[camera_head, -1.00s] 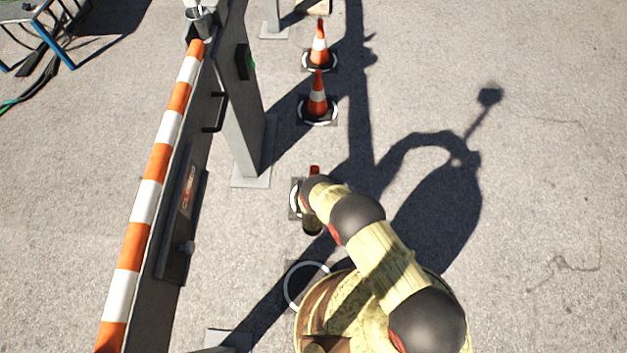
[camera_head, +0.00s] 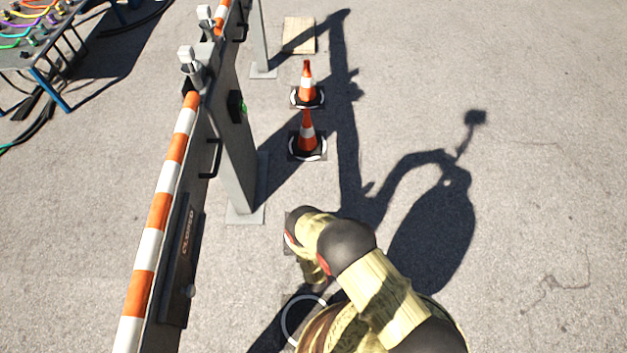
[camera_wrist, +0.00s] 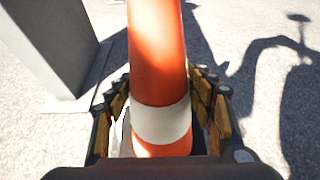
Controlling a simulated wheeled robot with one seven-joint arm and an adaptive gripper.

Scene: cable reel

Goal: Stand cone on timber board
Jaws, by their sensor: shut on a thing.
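An orange cone with a white band (camera_wrist: 160,122) stands between the two fingers of my gripper (camera_wrist: 163,115) in the wrist view, and the gripper is shut on it. Its ends are not fully seen there. In the head view my arm hides this cone almost entirely; whether it touches the ground cannot be told. The timber board (camera_head: 299,35) lies flat on the ground at the top of the head view, well beyond my gripper. Two other orange-and-white cones, a nearer one (camera_head: 307,131) and a farther one (camera_head: 307,85), stand between my arm and the board.
An orange-and-white striped barrier rail (camera_head: 160,210) runs along the left, with grey posts (camera_head: 232,150) on flat feet. A blue-framed rack with coloured cables (camera_head: 45,45) stands at the top left. Open pavement (camera_head: 560,150) lies to the right.

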